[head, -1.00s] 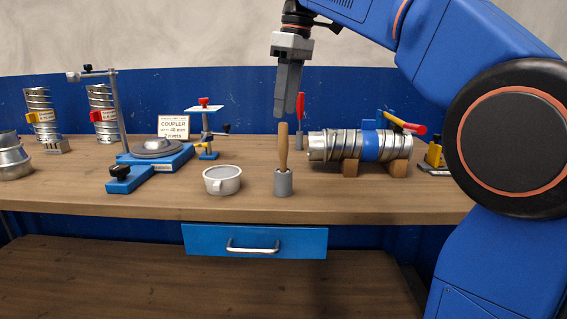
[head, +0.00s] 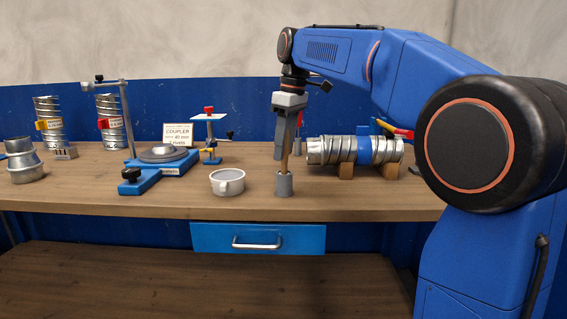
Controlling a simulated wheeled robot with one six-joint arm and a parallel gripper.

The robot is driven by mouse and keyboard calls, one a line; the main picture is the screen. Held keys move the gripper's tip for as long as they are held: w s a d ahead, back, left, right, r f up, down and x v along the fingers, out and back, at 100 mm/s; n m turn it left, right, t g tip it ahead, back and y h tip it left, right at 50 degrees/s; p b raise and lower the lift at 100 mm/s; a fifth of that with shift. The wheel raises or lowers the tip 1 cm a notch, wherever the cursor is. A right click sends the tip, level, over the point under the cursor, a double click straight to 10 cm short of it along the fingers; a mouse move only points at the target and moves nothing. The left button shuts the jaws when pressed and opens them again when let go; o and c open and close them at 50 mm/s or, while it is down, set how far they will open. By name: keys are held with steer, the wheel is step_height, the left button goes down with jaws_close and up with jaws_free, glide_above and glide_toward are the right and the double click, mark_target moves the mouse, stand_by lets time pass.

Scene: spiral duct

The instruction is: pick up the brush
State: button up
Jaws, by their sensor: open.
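The brush (head: 284,166) stands upright in a small grey holder (head: 284,185) near the front of the bench, its wooden handle pointing up. My gripper (head: 284,150) points down over the brush, with its open jaws at the upper part of the handle. The fingers hide most of the handle, and only a short wooden stretch shows below them. I cannot tell whether a finger touches the wood.
A spiral duct (head: 330,150) rests on wooden blocks to the right. A blue stand (head: 150,172) is farther left, and a red-handled tool stands behind my gripper. Bare bench lies in front.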

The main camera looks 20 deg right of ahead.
jaws_close()
steer(key=shift+r, duration=0.15)
